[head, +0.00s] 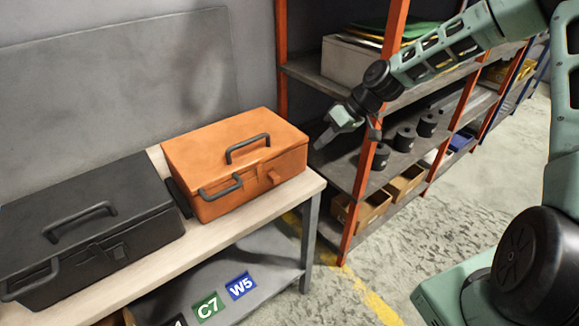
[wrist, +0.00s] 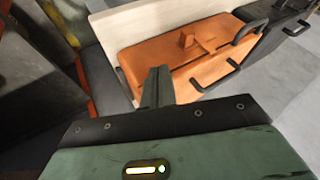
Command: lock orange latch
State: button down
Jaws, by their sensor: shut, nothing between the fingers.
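An orange toolbox (head: 205,152) sits closed on the right end of a pale bench. It has a black lid handle (head: 247,149), a black front handle (head: 221,187), and a small orange latch (head: 274,177) on its front. The toolbox also shows in the wrist view (wrist: 150,60), with the orange latch (wrist: 187,39) sticking out. I cannot tell from here whether the latch is fastened. My gripper (head: 325,142) is shut and empty, to the right of the toolbox and apart from it. Its closed fingers show in the wrist view (wrist: 157,86).
A black toolbox (head: 90,205) stands left on the same bench (head: 265,212). Orange-posted shelving (head: 282,50) with black rolls (head: 405,138) and bins (head: 372,207) stands behind my gripper. A lower bench shelf carries labels (head: 240,286). The floor in front is clear.

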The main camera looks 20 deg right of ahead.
aim_at(274, 178)
jog(key=p+x, duration=0.1)
jog(key=x, duration=0.8)
jog(key=shift+a+f+p, duration=0.25)
jog(key=shift+a+p, duration=0.05)
jog(key=shift+a, duration=0.05)
jog(key=shift+s+a+p, duration=0.2)
jog(key=shift+a+p, duration=0.05)
jog(key=shift+a, duration=0.3)
jog(key=shift+s+a+p, duration=0.15)
jog(key=shift+a+p, duration=0.1)
jog(key=shift+a, duration=0.35)
jog(key=shift+s+a+f, duration=0.15)
jog(key=shift+s+a, duration=0.1)
jog(key=shift+a, duration=0.5)
jog(key=a, duration=0.2)
jog(key=s+a, duration=0.1)
jog(key=shift+s+a, duration=0.1)
jog(key=shift+a, duration=0.3)
